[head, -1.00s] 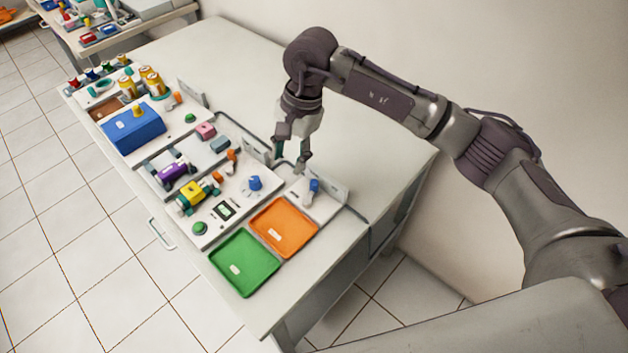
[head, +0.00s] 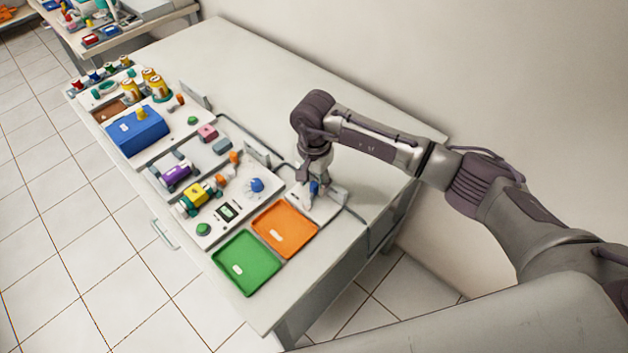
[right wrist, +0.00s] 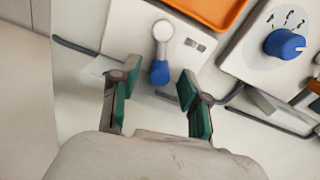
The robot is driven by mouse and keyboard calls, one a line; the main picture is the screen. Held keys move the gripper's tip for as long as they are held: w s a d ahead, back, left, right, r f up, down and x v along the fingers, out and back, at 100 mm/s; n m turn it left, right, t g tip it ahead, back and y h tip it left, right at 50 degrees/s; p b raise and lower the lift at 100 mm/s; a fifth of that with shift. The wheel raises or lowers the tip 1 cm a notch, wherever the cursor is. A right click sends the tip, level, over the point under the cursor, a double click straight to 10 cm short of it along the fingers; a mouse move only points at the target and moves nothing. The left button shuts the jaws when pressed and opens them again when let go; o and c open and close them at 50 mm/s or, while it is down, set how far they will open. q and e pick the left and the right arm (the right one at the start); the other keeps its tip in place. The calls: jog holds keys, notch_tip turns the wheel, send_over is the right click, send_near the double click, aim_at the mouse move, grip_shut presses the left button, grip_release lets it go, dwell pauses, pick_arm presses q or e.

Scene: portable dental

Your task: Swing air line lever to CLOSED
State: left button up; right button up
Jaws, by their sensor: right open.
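The air line lever has a blue tip (right wrist: 159,72) and a pale arm on a round pivot (right wrist: 163,31), on a small white panel (right wrist: 122,38) in the right wrist view. In the head view its blue tip (head: 313,187) shows beside the orange tray, partly behind my gripper. My right gripper (right wrist: 157,85) is open, with its green-padded fingers on either side of the blue tip in the picture. I cannot tell whether they touch it. In the head view the right gripper (head: 313,188) is over the panel. The left gripper is not in view.
An orange tray (head: 285,226) and a green tray (head: 246,263) lie at the near end of the table. A blue knob (right wrist: 284,44) on a dial panel is to the right in the right wrist view. Bare tabletop (head: 230,70) lies behind the panels.

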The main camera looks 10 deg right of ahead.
jog(key=shift+f, duration=0.5)
grip_shut()
jog(key=shift+f+b, duration=0.15)
jog(key=shift+b, duration=0.2)
jog(key=b, duration=0.1)
jog(key=n+b, duration=0.2)
jog(key=shift+w+a+f+b, duration=0.15)
jog(key=shift+w+a+b, duration=0.1)
jog(key=shift+a+b, duration=0.1)
jog(key=shift+a+r+n+b, duration=0.1)
jog(key=shift+r+n+b, duration=0.1)
jog(key=shift+n+b, duration=0.3)
jog(key=shift+r, duration=0.15)
